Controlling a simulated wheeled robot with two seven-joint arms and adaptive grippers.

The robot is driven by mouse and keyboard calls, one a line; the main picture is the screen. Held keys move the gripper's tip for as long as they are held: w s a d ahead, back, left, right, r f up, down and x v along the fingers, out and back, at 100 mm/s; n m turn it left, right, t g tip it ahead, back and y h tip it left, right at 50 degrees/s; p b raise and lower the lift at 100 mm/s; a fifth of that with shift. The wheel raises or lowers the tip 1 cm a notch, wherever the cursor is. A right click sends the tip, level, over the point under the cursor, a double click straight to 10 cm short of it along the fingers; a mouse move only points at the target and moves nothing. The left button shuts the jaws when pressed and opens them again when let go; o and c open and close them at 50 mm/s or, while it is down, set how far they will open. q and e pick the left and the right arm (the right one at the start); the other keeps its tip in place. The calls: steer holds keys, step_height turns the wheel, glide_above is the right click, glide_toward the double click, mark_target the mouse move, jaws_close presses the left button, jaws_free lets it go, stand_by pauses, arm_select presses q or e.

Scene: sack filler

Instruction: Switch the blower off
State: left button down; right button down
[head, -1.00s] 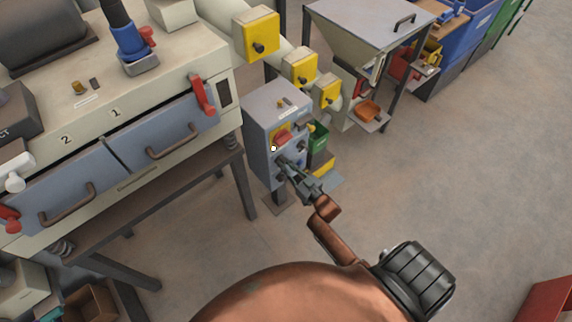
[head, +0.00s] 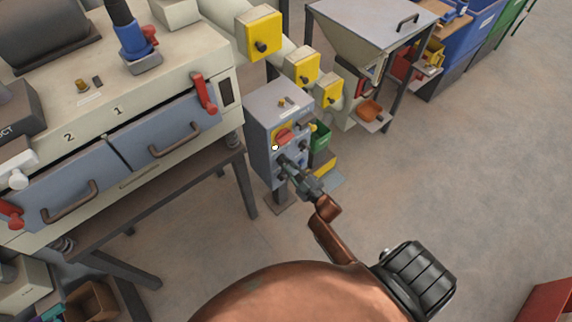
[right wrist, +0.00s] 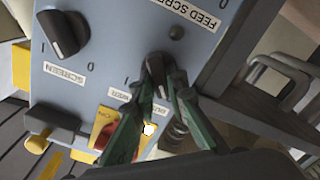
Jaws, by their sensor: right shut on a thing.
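The grey control box (head: 262,150) stands on a post left of centre in the head view. Its panel (right wrist: 105,60) fills much of the right wrist view, with a SCREEN label, a FEED SCREW label and I and 0 marks. My right gripper (head: 284,164) is at the front of the box. In the right wrist view my right gripper (right wrist: 163,75) is shut on a black knob (right wrist: 156,62). The label beside this knob is partly hidden by the fingers, and I cannot read it. Another black knob (right wrist: 62,34) sits by the SCREEN label. My left gripper is out of view.
A red switch on a yellow plate (head: 283,136) is on the box close to my fingers; its yellow plate (right wrist: 104,122) is partly covered in the wrist view. A bench machine (head: 120,150) stands left, a hopper (head: 365,30) behind. Open floor (head: 440,170) lies right.

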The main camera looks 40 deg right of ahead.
steer(key=shift+f, duration=0.1)
stand_by(0.4)
steer(key=c, duration=1.9)
jaws_free()
steer(key=shift+c, duration=0.2)
steer(key=s, duration=1.2)
steer(key=shift+d, duration=0.45)
